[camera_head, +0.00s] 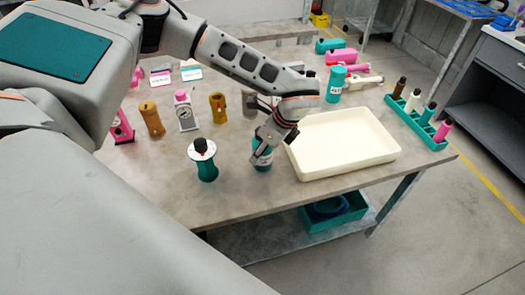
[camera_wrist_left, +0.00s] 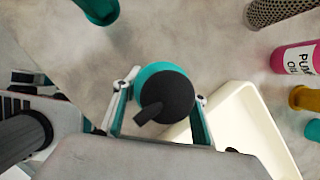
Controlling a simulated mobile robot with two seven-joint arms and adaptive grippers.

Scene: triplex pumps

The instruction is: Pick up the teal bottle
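A teal bottle (camera_head: 262,165) with a dark cap stands on the grey table, just left of the cream tray. My left gripper (camera_head: 263,151) reaches down over it and hides much of it. In the left wrist view the bottle's teal shoulder (camera_wrist_left: 154,71) and round dark cap lie between the two fingers (camera_wrist_left: 160,110). Whether the fingers press on the bottle cannot be told. My right gripper is not in view.
The cream tray (camera_head: 343,173) is empty. A teal rack (camera_head: 414,121) with several bottles is at right. The front table strip is clear.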

